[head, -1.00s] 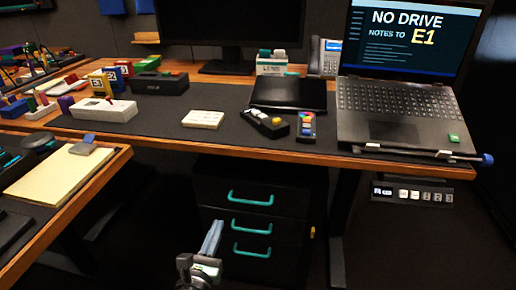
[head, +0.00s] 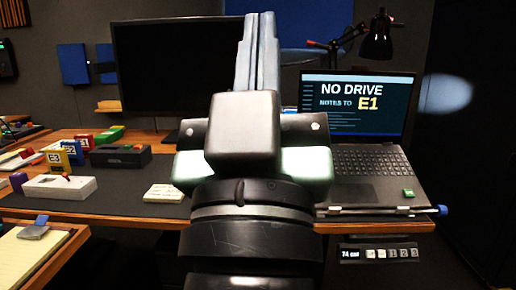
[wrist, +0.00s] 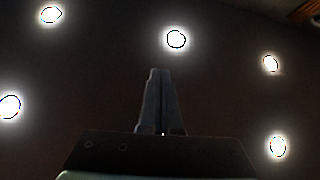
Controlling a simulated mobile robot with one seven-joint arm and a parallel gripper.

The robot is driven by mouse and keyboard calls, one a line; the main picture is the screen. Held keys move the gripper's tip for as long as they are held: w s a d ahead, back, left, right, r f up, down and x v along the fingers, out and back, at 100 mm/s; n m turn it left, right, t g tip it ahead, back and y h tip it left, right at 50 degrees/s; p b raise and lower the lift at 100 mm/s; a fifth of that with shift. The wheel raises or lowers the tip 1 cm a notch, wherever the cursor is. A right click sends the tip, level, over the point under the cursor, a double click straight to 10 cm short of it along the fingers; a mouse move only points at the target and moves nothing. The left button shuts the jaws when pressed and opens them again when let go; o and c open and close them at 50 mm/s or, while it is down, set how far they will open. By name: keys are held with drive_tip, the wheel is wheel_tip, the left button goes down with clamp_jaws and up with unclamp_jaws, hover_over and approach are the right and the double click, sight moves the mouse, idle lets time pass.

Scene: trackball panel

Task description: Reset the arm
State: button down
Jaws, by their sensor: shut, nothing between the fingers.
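My gripper (head: 259,50) stands raised in the middle of the head view, pointing up, with its fingers together and nothing between them. My arm's wrist fills the lower middle and hides part of the desk behind it. In the wrist view my gripper (wrist: 160,75) points at a dark ceiling with several bright round lights, and its fingers are shut. It touches nothing in either view.
A wooden desk (head: 385,226) spans the view, bearing a laptop (head: 375,165) at right and a dark monitor (head: 165,80) behind. Small coloured boxes and a grey device (head: 60,187) are at left. A lamp (head: 376,42) stands at the back right. A side desk with a notepad (head: 25,250) is at lower left.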

drive_tip(key=s+r+t+y+p, duration=0.1)
drive_tip(key=s+r+p, duration=0.2)
drive_tip(key=r+p, duration=3.5)
wheel_tip(320, 180, up, 2)
drive_tip(key=shift+r+m, duration=0.1)
drive_tip(key=shift+m, duration=0.3)
